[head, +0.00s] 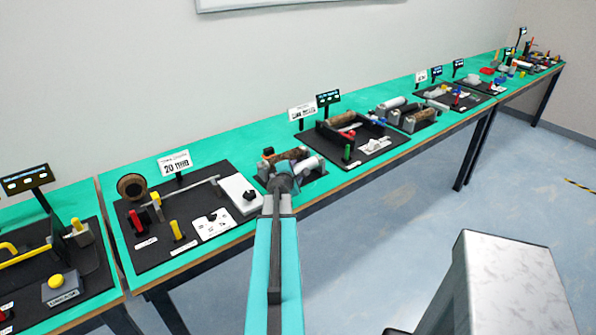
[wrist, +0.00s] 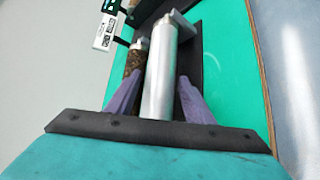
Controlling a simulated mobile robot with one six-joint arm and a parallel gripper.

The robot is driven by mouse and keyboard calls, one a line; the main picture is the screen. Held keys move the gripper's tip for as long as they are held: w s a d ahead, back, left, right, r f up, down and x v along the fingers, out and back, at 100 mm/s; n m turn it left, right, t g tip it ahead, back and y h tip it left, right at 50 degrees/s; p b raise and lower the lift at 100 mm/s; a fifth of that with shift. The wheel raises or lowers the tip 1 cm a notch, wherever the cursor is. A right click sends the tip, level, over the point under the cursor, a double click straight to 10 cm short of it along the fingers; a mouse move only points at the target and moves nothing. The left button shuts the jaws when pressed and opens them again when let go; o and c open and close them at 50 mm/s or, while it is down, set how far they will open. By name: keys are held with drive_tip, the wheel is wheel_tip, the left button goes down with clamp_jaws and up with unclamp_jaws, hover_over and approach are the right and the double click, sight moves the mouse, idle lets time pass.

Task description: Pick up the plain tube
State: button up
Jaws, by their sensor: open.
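The plain tube is smooth and silvery-white. In the wrist view the plain tube (wrist: 160,85) runs lengthwise between the two purple fingers of my gripper (wrist: 161,78). The fingers are open, one on each side of it, and the tube reaches down to the dark palm bar. I cannot tell whether either finger touches it. In the head view the plain tube (head: 312,164) shows just right of my gripper (head: 283,172), which partly covers that station. A brown mottled tube (wrist: 132,62) lies beside it on the left, partly behind the left finger; it also shows in the head view (head: 292,154).
The tubes' grey end block (wrist: 178,20) stands at their far end. Left is a black board with a white box (head: 240,194). Right is a black tray (head: 350,158) with small parts. Bare green tabletop (wrist: 230,75) lies right of the tube.

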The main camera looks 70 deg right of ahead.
drive_tip(key=shift+x, duration=1.05)
drive_tip(key=c, duration=1.2)
